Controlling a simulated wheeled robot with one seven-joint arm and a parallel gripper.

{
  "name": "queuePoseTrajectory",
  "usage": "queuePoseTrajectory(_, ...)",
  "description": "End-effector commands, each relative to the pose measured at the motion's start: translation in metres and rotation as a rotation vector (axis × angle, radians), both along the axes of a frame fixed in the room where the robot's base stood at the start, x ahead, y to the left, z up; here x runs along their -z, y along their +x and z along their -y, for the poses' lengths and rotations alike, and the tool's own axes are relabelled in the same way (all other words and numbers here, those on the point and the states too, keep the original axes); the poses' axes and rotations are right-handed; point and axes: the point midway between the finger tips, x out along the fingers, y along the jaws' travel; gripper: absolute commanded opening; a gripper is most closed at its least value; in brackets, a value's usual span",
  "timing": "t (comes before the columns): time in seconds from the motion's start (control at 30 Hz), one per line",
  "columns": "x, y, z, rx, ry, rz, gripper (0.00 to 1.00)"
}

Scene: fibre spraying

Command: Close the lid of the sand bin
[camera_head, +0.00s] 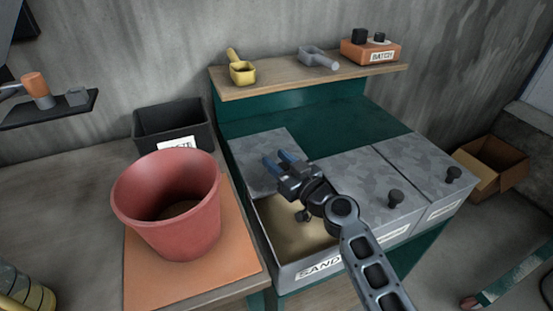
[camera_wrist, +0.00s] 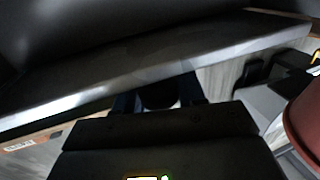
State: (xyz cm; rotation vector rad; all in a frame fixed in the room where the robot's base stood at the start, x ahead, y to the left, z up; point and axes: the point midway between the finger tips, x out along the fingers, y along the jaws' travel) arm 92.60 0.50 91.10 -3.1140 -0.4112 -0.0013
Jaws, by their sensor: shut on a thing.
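The sand bin (camera_head: 325,268), labelled SAND, is the left one of a row of grey bins. Its speckled grey lid (camera_head: 262,150) lies toward the back, leaving the front of the bin open with tan sand (camera_head: 285,222) in view. My gripper (camera_head: 279,161) is over the lid's front part, its blue fingertips pointing to the back left. In the wrist view, my gripper (camera_wrist: 160,100) is shut on a dark round knob (camera_wrist: 160,94), which seems to be the lid's knob. The head view hides this knob behind my gripper.
Two closed bins with dark knobs (camera_head: 395,198) stand to the right. A red pot (camera_head: 168,215) on an orange board (camera_head: 240,255) stands left. A shelf (camera_head: 290,80) behind holds a yellow scoop (camera_head: 241,70), a grey tool and a BATCH box (camera_head: 370,52).

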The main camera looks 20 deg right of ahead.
Motion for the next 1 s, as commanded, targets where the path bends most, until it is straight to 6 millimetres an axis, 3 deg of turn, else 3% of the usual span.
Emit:
queuePoseTrajectory(0.2,0.004,-0.048,0.000,0.001,0.001,-0.001,0.00)
queuePoseTrajectory(0.4,0.003,-0.078,0.000,0.001,-0.001,-0.001,0.00)
queuePoseTrajectory(0.8,0.000,-0.085,0.000,0.001,-0.001,-0.002,0.00)
queuePoseTrajectory(0.83,0.000,-0.085,0.000,0.001,-0.001,-0.002,0.40)
queuePoseTrajectory(1.0,0.000,-0.085,0.000,0.001,-0.001,-0.002,0.57)
